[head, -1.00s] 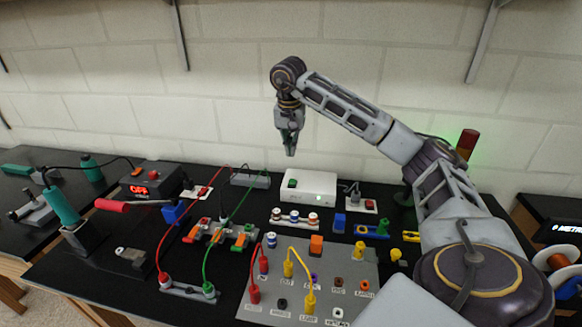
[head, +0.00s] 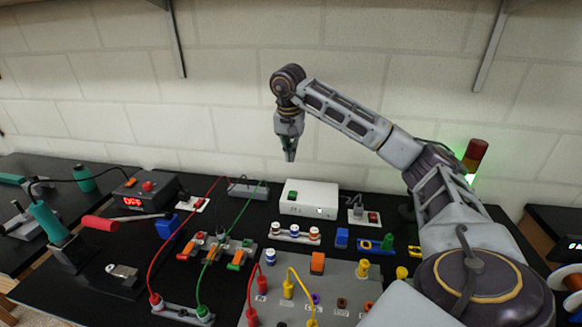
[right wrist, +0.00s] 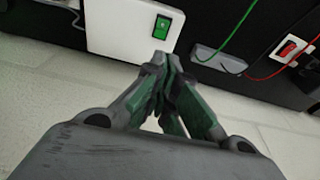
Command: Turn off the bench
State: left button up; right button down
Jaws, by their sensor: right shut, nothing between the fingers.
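A white box (head: 322,199) with a green rocker switch (head: 292,195) stands at the back of the bench; its switch also shows in the right wrist view (right wrist: 162,27). A soldering station (head: 146,187) at the left shows OFF in red. A small red switch (head: 199,203) sits on a white plate beside it, and another red switch (head: 373,217) sits right of the white box. The stack light (head: 475,155) glows green low down, its top dark red. My right gripper (head: 290,159) is shut and empty, pointing down above and behind the white box. My left gripper is out of view.
The wall (head: 230,120) stands close behind the bench. In front of the white box are red and green cables, clips and a grey socket panel (head: 340,276). A soldering iron stand (head: 65,253) is at the left. The air around the gripper is clear.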

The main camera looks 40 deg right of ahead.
jog(key=f, duration=0.1)
send_over(292, 193)
notch_tip(292, 193, down, 5)
jog(key=f, duration=0.5)
jog(key=shift+w+f, duration=0.2)
jog(key=shift+f, duration=0.1)
jog(key=shift+s+a+f, duration=0.1)
jog(key=shift+s+f, duration=0.05)
jog(key=shift+f, duration=0.75)
jog(key=shift+s+a+f+t+h+b, duration=0.2)
jog(key=shift+f+t+h+b, duration=0.1)
jog(key=shift+f+b, duration=0.1)
jog(key=shift+r, duration=0.15)
jog(key=shift+w, duration=0.1)
jog(key=shift+w+d, duration=0.15)
jog(key=shift+d, duration=0.05)
jog(key=shift+w+d, duration=0.3)
jog(key=shift+d, duration=0.15)
jog(key=shift+v, duration=0.8)
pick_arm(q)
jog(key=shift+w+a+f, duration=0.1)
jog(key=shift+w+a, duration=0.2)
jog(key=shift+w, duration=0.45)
pick_arm(e)
jog(key=v, duration=1)
jog(key=shift+r, duration=0.2)
